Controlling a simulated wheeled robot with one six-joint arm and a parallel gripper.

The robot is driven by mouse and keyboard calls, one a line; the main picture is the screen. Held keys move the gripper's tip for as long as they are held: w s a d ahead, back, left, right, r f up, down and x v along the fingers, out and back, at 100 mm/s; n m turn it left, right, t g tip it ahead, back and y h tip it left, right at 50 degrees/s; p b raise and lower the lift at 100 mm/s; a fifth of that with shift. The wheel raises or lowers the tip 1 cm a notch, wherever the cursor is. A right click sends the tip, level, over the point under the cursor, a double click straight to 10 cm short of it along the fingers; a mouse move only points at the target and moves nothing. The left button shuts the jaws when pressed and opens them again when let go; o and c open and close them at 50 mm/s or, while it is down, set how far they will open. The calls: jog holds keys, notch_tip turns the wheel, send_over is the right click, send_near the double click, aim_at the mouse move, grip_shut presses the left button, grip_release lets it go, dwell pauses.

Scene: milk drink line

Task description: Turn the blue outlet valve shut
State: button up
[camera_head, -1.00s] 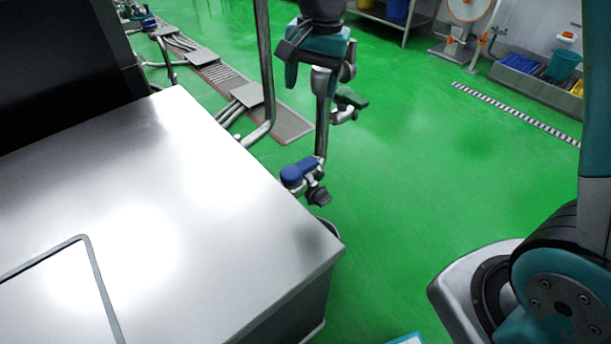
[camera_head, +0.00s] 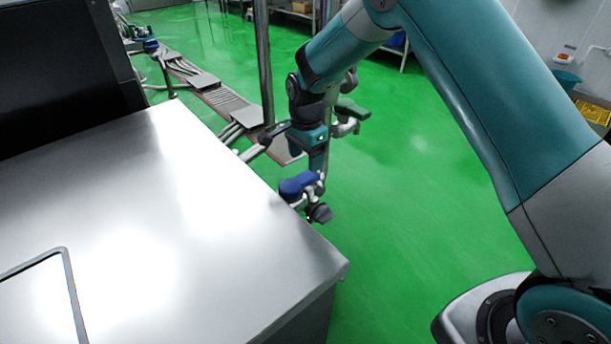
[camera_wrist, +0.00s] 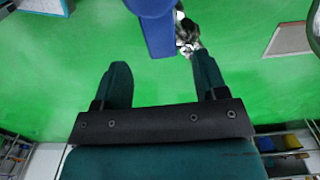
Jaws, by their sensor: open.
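The blue outlet valve handle (camera_head: 299,186) sits on a metal pipe fitting just past the right edge of the steel housing. In the wrist view the blue handle (camera_wrist: 156,28) comes in from the top, with its end between the lines of the two fingers, nearer the right one. My gripper (camera_head: 318,160) points down just above and behind the blue handle. In the wrist view my gripper (camera_wrist: 161,62) shows its two fingers apart, with nothing held between them. I cannot tell whether a finger touches the handle.
The steel housing (camera_head: 150,235) fills the left, its corner close to the valve. A green handle (camera_head: 351,108) on another fitting is just beyond my gripper. A vertical pipe (camera_head: 263,60) stands left of my arm. The green floor at right is open.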

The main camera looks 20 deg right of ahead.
aim_at(306, 176)
notch_tip(306, 176, down, 6)
jog(key=shift+r, duration=0.1)
grip_shut()
dwell(0.4)
